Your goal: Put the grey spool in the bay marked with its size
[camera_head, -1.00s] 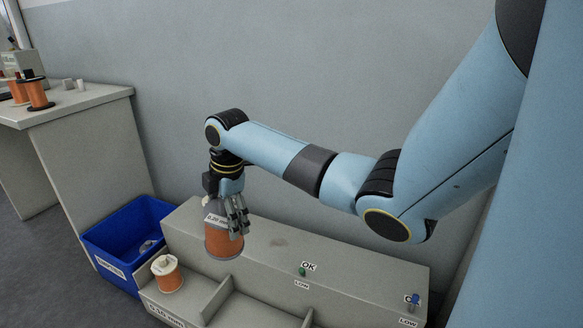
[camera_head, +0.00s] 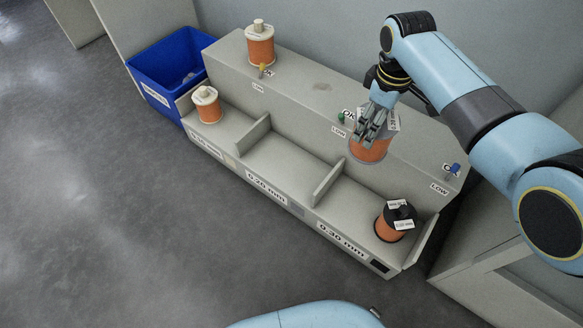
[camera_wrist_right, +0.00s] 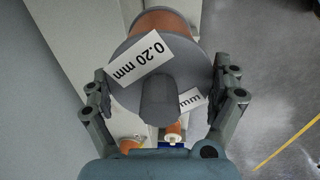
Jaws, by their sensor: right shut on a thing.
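The grey spool, with a grey flange and orange winding (camera_head: 368,151), is held in my right gripper (camera_head: 374,124). In the wrist view the two fingers (camera_wrist_right: 161,103) sit on either side of its grey flange (camera_wrist_right: 125,92), and its label reads 0.20 mm. It hangs in front of the rack's upper ledge, close to the divider between the middle and right bays. Whether it touches the rack I cannot tell. The rack's middle bay (camera_head: 292,160) is empty, its front label (camera_head: 266,189) reading 0.20 mm. My left gripper is not in view.
A cream spool (camera_head: 207,105) stands in the left bay and another (camera_head: 260,45) on the upper ledge. A black spool (camera_head: 394,224) stands in the 0.30 mm bay. Dividers (camera_head: 328,181) separate the bays. Small coloured switches line the ledge. A blue bin (camera_head: 166,73) stands left.

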